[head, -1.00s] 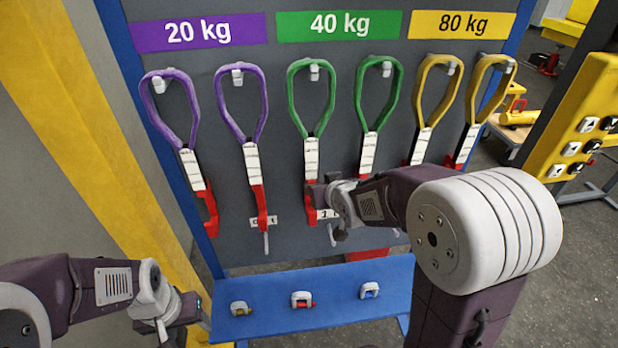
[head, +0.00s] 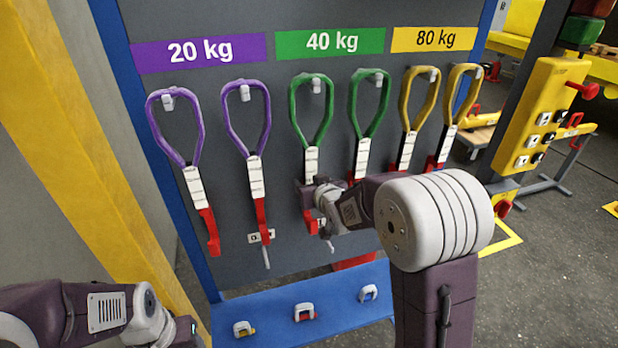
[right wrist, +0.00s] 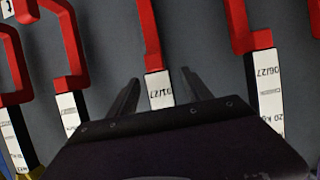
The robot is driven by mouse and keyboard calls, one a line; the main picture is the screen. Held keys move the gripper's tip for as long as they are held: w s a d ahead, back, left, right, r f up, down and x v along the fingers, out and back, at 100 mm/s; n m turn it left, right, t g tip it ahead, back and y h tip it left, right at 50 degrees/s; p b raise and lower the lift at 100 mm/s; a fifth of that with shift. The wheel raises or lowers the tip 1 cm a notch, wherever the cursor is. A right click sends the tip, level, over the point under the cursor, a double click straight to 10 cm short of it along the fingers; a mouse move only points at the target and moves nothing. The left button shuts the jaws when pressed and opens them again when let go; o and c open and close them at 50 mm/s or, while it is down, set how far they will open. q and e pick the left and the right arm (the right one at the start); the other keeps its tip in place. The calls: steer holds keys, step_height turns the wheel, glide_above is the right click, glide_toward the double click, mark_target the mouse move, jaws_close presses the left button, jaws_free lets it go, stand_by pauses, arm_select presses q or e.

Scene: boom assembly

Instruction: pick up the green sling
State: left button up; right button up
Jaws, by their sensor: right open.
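Two green slings hang from hooks under the green 40 kg label (head: 331,42) in the head view. The left green sling (head: 291,113) has a white tag and a red lower end. The right green sling (head: 387,101) hangs beside it. My right gripper (head: 308,189) is at the left green sling's tag and partly hides its lower part. In the right wrist view, its open fingers (right wrist: 160,80) lie on either side of a sling's white tag (right wrist: 158,90), with gaps on both sides. My left gripper (head: 186,331) is at the lower left, its fingers unclear.
Purple slings (head: 225,121) hang left and yellow slings (head: 405,104) right on the grey board. A blue shelf (head: 270,325) with several small shackles (head: 304,312) is below. A yellow post (head: 75,150) stands left. A yellow control box (head: 540,115) is right.

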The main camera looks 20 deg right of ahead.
mark_target(307, 179)
steer(key=p+x, duration=0.1)
steer(key=x, duration=0.4)
steer(key=shift+f, duration=0.15)
steer(key=shift+s, duration=0.2)
steer(key=c, duration=0.4)
jaws_close()
stand_by(0.4)
